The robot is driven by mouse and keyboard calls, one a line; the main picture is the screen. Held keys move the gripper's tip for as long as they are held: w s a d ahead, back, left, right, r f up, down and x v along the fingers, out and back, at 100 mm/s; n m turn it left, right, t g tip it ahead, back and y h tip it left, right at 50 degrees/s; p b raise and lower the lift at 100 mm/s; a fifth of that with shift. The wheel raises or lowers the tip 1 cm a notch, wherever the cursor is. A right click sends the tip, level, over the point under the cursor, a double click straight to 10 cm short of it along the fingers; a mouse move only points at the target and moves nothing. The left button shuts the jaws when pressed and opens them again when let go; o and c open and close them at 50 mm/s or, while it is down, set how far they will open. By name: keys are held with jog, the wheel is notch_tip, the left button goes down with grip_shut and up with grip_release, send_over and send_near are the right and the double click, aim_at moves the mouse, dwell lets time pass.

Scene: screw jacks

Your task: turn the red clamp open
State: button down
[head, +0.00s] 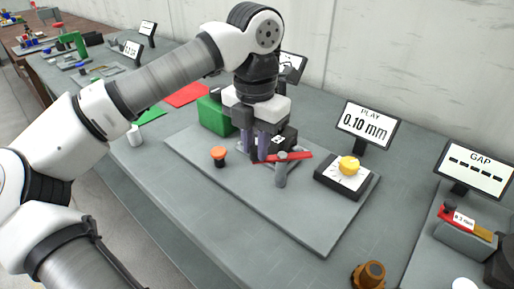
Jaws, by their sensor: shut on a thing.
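The red clamp (293,157) is a flat red bar on the grey base plate (310,225). It lies across the top of a short grey post (281,175). My gripper (259,152) points down at the left end of the bar, with its fingers shut on it. The fingers partly hide that end. A dark block with a small white label (278,140) sits right behind the fingers and is partly hidden by them.
On the plate, an orange knob (218,153) stands left of my gripper and a yellow dial (349,165) right of the clamp. A green block (214,115) is behind. A screen (365,123) reads PLAY 0.10 mm. The plate's front is clear.

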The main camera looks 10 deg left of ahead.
jog(key=shift+w+m, duration=0.25)
jog(key=shift+m, duration=0.25)
jog(key=c, duration=1.3)
grip_release()
jog(key=shift+o, duration=0.2)
notch_tip(320, 180, up, 14)
jog(key=shift+f, duration=0.1)
